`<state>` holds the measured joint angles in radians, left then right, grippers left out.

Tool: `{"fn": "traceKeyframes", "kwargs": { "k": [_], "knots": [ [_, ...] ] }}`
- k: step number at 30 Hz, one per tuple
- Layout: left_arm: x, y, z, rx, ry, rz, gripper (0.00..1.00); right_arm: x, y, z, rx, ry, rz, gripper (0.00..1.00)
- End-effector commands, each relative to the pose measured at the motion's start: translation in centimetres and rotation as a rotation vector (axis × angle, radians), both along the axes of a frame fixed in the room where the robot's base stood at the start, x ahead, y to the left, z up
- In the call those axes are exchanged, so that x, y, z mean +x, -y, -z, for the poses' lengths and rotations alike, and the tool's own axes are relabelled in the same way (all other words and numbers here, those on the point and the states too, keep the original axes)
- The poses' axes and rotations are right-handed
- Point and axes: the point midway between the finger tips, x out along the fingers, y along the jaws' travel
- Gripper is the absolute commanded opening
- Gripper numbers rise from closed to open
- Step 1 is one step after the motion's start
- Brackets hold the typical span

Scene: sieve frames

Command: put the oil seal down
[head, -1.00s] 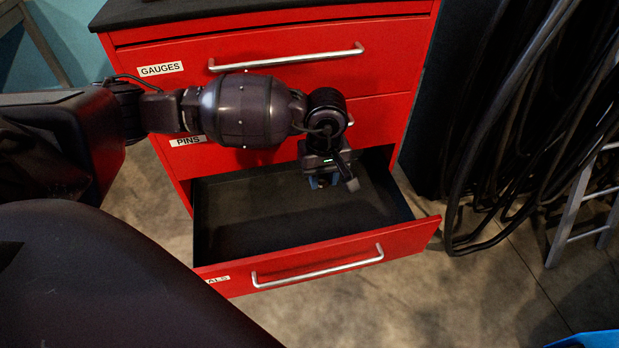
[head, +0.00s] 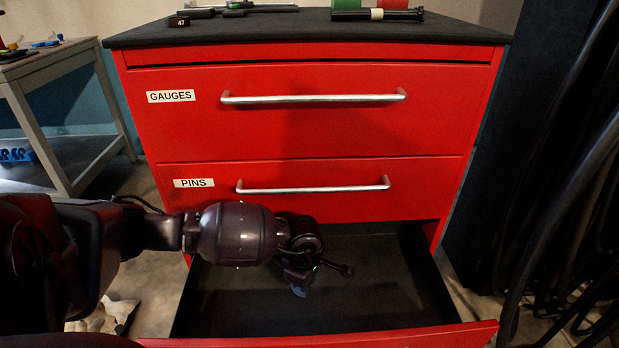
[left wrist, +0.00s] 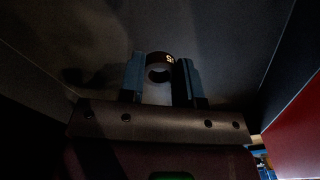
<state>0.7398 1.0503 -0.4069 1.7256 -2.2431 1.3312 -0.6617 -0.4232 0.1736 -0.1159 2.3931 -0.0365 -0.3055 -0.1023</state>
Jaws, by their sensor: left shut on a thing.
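The oil seal (left wrist: 160,59) is a small dark ring with a light marking, seen in the left wrist view between my left gripper's two blue-grey fingers. My left gripper (left wrist: 159,78) is shut on it. In the head view my left gripper (head: 299,289) points down inside the open bottom drawer (head: 385,298), left of its middle. The seal itself cannot be made out there. Whether it touches the drawer floor I cannot tell. My right gripper is not in view.
The drawer's dark floor looks bare around the gripper. Its red front (head: 400,338) is at the bottom edge. Above are the shut PINS drawer (head: 330,205) and GAUGES drawer (head: 310,125). Tools lie on the cabinet top (head: 300,30). Dark hoses (head: 575,210) hang at right.

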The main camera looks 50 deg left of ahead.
Motion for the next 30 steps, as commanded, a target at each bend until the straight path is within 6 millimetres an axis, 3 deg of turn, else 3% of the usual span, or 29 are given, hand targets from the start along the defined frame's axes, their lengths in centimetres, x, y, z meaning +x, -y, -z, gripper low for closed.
{"fn": "traceKeyframes", "kwargs": {
  "k": [1,12,28,29,30],
  "knots": [
    [-0.2,0.0,1.1,0.0,-0.007,0.0,0.09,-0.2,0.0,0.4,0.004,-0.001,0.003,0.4],
    [-0.2,0.0,5.7,0.0,-0.007,0.001,0.09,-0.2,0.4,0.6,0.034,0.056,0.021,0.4],
    [0.0,0.0,6.3,0.0,0.0,0.002,0.09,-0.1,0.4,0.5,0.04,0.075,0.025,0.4],
    [0.0,0.0,6.4,0.0,0.0,0.002,0.33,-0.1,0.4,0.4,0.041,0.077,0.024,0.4],
    [0.0,0.0,6.3,0.0,0.001,0.002,0.39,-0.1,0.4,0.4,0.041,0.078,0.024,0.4]
  ]
}}
